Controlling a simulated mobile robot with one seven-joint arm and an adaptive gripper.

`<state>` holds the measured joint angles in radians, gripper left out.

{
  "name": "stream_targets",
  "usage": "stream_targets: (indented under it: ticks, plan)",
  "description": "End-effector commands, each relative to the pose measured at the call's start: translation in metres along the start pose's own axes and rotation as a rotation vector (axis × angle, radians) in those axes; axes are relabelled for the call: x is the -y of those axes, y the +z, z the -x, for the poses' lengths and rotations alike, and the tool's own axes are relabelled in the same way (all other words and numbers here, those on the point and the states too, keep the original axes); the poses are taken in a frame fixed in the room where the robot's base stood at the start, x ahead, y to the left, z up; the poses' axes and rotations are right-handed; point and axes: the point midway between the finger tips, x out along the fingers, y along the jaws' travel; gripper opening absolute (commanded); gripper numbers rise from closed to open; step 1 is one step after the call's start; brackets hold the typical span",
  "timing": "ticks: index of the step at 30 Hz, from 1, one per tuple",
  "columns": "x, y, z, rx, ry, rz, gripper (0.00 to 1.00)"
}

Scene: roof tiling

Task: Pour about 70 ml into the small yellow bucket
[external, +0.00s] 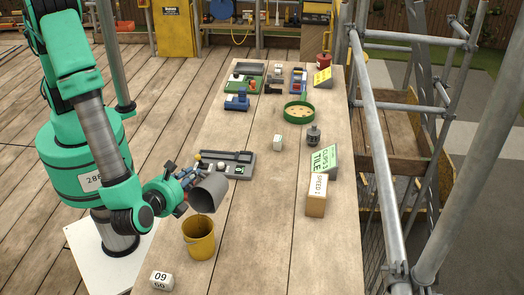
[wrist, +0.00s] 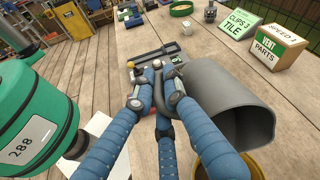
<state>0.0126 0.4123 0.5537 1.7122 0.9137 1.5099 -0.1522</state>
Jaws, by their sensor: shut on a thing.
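My gripper (external: 184,181) is shut on a grey jug (external: 209,192), with blue fingers around its handle in the wrist view (wrist: 158,88). The jug is tilted well over on its side and held above the small yellow bucket (external: 198,241). The bucket stands upright near the front of the bench. In the wrist view the jug (wrist: 228,105) shows at the right, and part of the bucket rim (wrist: 262,160) shows below it. I see no stream between them. The contents of both and the liquid level are hidden.
A grey device with a small display (external: 238,170) lies behind the jug on the wooden bench (external: 262,240). A numbered white block (external: 161,281) is at the front left. The bench's front right is clear.

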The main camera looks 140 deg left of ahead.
Motion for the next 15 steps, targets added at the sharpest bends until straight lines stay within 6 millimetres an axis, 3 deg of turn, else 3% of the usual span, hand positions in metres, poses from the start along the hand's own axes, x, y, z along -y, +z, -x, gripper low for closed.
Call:
stream_targets:
  ticks: [15]
  plan:
    - [0.000,0.000,0.012,0.044,-0.028,0.001,0.00]
